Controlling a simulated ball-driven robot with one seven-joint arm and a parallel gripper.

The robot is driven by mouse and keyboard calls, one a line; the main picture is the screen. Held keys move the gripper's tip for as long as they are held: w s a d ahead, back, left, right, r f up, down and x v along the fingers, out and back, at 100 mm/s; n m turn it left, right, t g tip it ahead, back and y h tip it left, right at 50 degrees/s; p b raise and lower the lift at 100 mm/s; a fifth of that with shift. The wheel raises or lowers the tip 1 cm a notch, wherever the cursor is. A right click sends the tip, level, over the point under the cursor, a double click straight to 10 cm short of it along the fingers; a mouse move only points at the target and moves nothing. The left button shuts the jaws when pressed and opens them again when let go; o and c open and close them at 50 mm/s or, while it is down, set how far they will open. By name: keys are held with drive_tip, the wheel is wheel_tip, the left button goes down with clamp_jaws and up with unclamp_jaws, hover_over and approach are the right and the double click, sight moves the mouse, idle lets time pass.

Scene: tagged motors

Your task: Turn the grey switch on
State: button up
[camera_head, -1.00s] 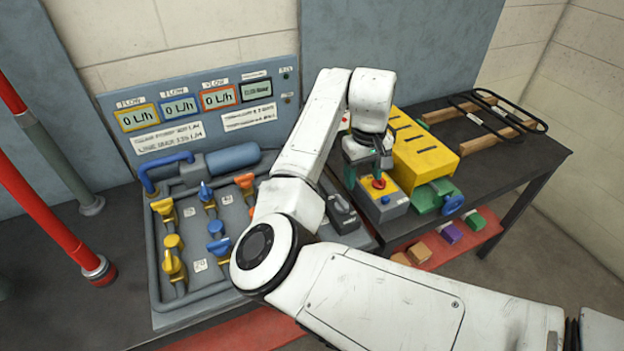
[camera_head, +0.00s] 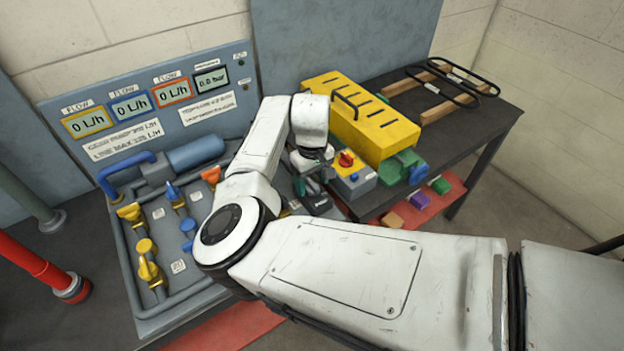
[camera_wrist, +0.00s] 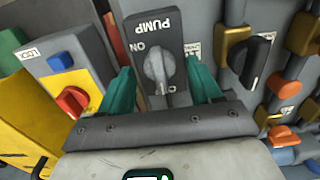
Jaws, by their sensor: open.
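The grey switch (camera_wrist: 158,72) is a rotary knob on a dark box marked PUMP (camera_wrist: 145,28). In the wrist view its long grip runs roughly up and down the picture, leaning slightly. My gripper (camera_wrist: 160,68) is open, with a teal finger on either side of the knob. I cannot tell whether the fingers touch it. In the head view my gripper (camera_head: 306,182) is over the dark switch box (camera_head: 320,205), and my arm hides much of it.
A box with a red knob (camera_wrist: 72,101) and blue button (camera_wrist: 59,61) stands beside the switch. Pipes and valves, including a black-handled one (camera_wrist: 255,62), lie on the other side. A yellow slotted box (camera_head: 360,115) stands behind. Flow displays (camera_head: 130,106) line the back panel.

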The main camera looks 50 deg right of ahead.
drive_tip(key=shift+f, duration=0.2)
drive_tip(key=c, duration=1)
